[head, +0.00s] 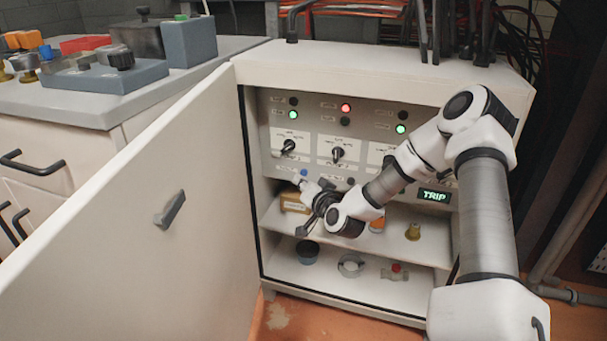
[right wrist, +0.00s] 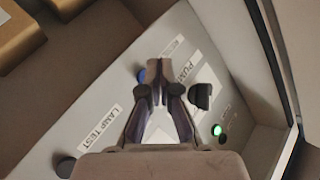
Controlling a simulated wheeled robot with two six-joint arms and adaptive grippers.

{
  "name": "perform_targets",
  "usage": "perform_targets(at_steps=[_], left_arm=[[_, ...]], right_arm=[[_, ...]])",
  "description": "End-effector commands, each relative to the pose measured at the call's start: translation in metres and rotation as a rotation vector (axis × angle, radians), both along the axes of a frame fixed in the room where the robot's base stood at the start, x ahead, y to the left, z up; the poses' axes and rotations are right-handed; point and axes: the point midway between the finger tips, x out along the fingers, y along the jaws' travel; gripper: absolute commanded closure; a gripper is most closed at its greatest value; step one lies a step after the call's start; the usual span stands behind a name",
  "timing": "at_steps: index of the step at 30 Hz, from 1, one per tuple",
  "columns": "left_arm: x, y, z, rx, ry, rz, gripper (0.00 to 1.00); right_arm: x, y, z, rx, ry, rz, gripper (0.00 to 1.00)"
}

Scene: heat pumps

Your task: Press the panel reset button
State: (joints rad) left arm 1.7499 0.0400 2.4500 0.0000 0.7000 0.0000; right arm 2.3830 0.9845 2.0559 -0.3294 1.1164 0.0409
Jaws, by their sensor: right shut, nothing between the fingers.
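The control panel (head: 325,115) is inside the open cabinet, with lamps, rotary switches and small buttons. A blue button (head: 304,173) is low on the panel at the left; it also shows in the right wrist view (right wrist: 141,75), just past my fingertips. The label beside it is not fully readable. A black button (right wrist: 66,167) is by the LAMP TEST label. My right gripper (head: 300,183) is shut and empty, just below the blue button in the head view. In the right wrist view, the gripper (right wrist: 158,90) points at the panel; contact cannot be told. My left gripper is not in view.
The cabinet door (head: 150,200) stands open at the left. A shelf (head: 400,245) below the panel bears a brown box (head: 293,203) and brass fittings. A display (head: 435,196) reads TRIP. A rotary switch (right wrist: 203,95) is right of my fingers in the wrist view.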

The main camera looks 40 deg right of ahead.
Motion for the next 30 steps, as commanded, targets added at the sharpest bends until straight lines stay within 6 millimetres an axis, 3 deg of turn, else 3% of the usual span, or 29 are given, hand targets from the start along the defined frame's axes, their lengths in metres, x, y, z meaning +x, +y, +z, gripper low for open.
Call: perform_targets(at_steps=[30], left_arm=[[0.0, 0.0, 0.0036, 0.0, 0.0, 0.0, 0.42]], right_arm=[[0.0038, -0.0075, 0.0002, 0.0, 0.0, 0.0, 1.0]])
